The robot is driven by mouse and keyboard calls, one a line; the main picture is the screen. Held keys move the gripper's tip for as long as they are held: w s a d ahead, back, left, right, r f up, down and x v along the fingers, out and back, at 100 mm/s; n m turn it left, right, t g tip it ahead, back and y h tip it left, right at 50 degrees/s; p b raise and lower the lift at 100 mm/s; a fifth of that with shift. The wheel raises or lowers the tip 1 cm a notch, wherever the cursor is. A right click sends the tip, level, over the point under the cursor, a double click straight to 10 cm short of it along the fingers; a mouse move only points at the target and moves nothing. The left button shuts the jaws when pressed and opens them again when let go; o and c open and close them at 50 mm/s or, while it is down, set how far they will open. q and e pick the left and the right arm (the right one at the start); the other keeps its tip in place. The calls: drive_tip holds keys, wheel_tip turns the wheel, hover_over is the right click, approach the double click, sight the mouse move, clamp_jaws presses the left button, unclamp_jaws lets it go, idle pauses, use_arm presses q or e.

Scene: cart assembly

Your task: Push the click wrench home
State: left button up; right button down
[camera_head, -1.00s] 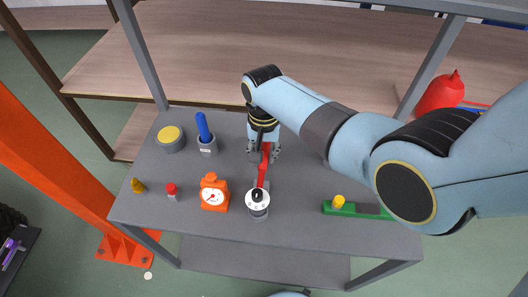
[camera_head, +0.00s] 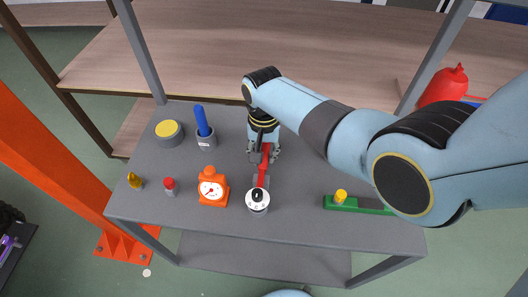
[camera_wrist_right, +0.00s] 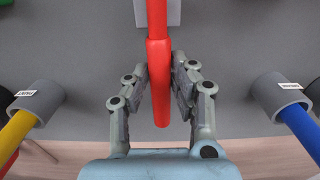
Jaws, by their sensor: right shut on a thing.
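The click wrench (camera_head: 262,177) is red and lies over the grey table, running from my right gripper toward a round white-topped fixture (camera_head: 257,203) with a dark centre. In the right wrist view its red handle (camera_wrist_right: 160,85) stands between the two fingers, its end pointing toward the palm. My right gripper (camera_head: 264,153) is shut on the handle, and it also shows in the right wrist view (camera_wrist_right: 165,90). The wrench's far end at the fixture is small and partly hidden, so I cannot tell how it sits there. My left gripper is not in view.
Left of the fixture stand an orange dial gauge (camera_head: 213,190), a small red-topped piece (camera_head: 169,187) and a yellow piece (camera_head: 134,181). A blue rod in a grey holder (camera_head: 205,135) and a yellow-topped cylinder (camera_head: 168,134) stand behind. A green block (camera_head: 365,205) lies right.

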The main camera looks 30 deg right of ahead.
drive_tip(key=c, duration=1)
unclamp_jaws()
drive_tip(key=shift+c, duration=0.2)
wheel_tip(320, 180, up, 12)
